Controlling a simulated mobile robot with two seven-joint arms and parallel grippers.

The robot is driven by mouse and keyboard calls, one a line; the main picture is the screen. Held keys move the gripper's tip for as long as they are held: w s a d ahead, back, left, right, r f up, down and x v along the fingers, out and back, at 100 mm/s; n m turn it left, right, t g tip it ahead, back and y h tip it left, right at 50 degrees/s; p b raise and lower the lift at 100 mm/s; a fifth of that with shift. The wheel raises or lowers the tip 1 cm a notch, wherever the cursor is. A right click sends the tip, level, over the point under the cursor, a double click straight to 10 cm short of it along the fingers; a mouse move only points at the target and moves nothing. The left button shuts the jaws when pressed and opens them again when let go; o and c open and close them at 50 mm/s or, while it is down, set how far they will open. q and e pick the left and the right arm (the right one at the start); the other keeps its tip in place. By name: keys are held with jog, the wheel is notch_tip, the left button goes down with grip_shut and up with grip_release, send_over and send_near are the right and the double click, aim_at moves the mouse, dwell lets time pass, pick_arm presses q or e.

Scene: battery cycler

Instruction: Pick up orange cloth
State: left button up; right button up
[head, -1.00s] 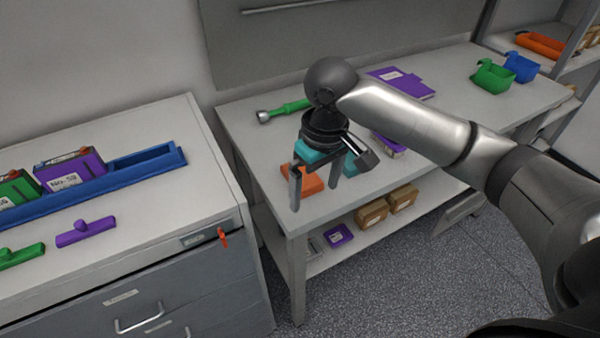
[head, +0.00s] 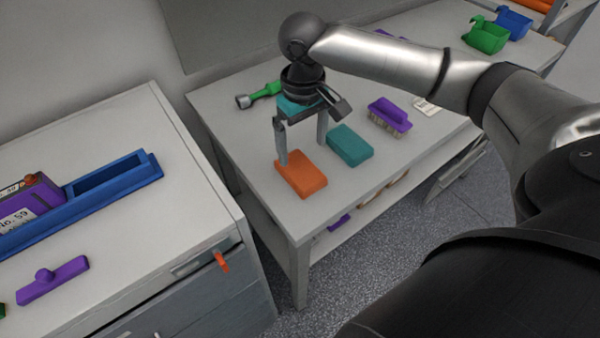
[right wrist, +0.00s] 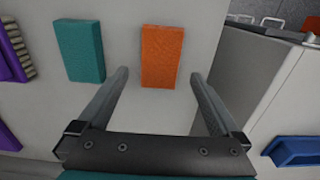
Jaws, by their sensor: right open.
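The orange cloth (head: 301,173) is a flat block-shaped piece lying on the light table near its left front corner. In the right wrist view the orange cloth (right wrist: 162,56) lies ahead of the fingertips, in line with the gap between them. My right gripper (head: 301,152) is open and empty, pointing down above the table just behind the cloth. Its two fingers also show in the right wrist view (right wrist: 160,76), spread wide and apart from the cloth. My left gripper is not in view.
A teal cloth (head: 350,146) lies just right of the orange one. A purple brush (head: 389,115) is further right, a green-handled tool (head: 262,94) behind left. Green (head: 486,35) and blue (head: 514,22) scoops stand far right. A cabinet (head: 120,225) with a blue tray (head: 110,188) stands left across a narrow gap.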

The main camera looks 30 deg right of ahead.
aim_at(302, 171)
jog(key=shift+f, duration=1.2)
notch_tip(302, 171, down, 5)
jog(key=shift+s+a+b, duration=0.1)
jog(key=shift+s+b, duration=0.05)
jog(key=shift+b, duration=0.65)
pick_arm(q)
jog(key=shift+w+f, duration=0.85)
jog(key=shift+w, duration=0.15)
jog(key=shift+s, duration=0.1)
pick_arm(e)
jog(key=c, duration=0.3)
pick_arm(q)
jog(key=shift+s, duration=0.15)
pick_arm(e)
jog(key=c, duration=0.8)
